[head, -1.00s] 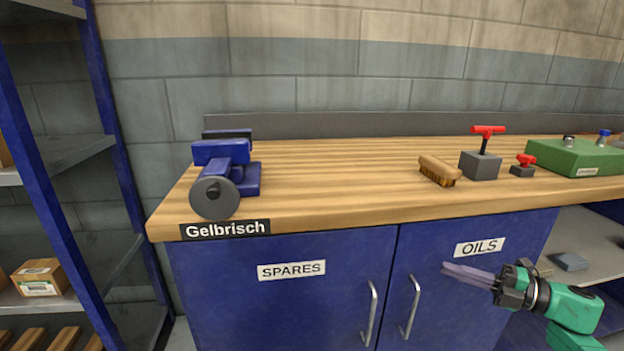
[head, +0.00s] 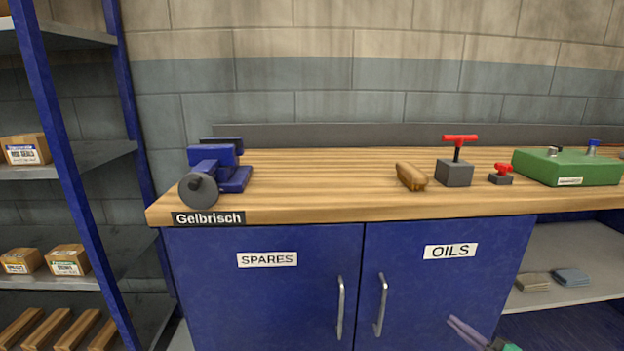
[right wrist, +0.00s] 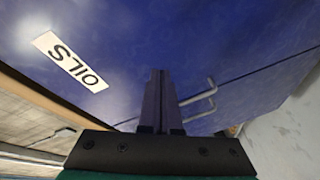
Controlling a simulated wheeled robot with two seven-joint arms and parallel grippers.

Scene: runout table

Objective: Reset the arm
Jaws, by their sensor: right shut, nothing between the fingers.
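My right gripper (head: 468,331) shows at the bottom edge of the head view, low in front of the blue OILS door (head: 440,285). Its two fingers are together and hold nothing. In the right wrist view the shut fingers (right wrist: 157,100) point toward the blue door front, with the OILS label (right wrist: 70,62) to their left and the door handles (right wrist: 200,97) to their right. Most of my right arm is below the head view. My left gripper is not in view.
The wooden bench (head: 320,206) carries a blue vise (head: 218,170), a brush (head: 411,177), a grey block with a red T-handle (head: 455,172), a small red-knobbed block (head: 501,174) and a green box (head: 568,168). A blue-framed shelf (head: 58,150) with cartons stands left. An open shelf (head: 580,250) holds folded cloths.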

